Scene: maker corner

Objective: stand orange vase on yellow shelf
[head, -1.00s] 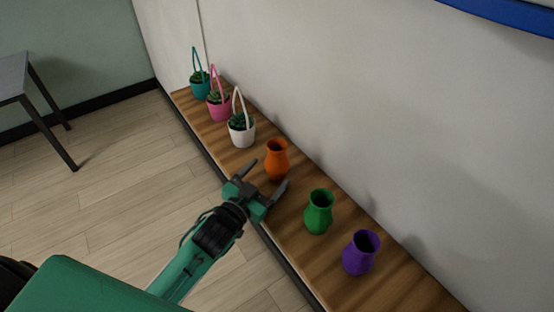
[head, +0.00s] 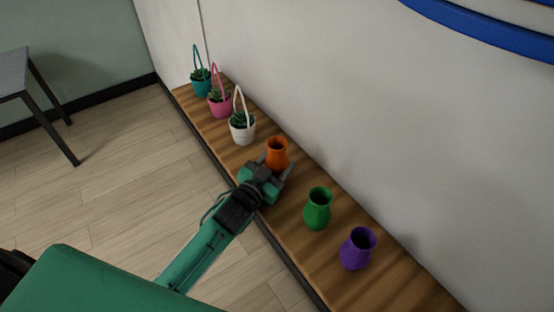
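The orange vase (head: 277,150) stands upright on a long wooden bench along the wall, between the white basket planter and the green vase. My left gripper (head: 276,165) is at the lower part of the orange vase, with a finger to either side of it. The hand hides part of the vase's base, and I cannot tell whether the fingers touch it. No yellow shelf shows in this view. My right gripper is not in view.
The bench (head: 305,258) also holds a green vase (head: 317,210), a purple vase (head: 357,250), and white (head: 242,132), pink (head: 219,106) and teal (head: 201,85) planters with tall handles. A blue-edged object (head: 485,28) is on the wall. A grey table (head: 14,72) stands left.

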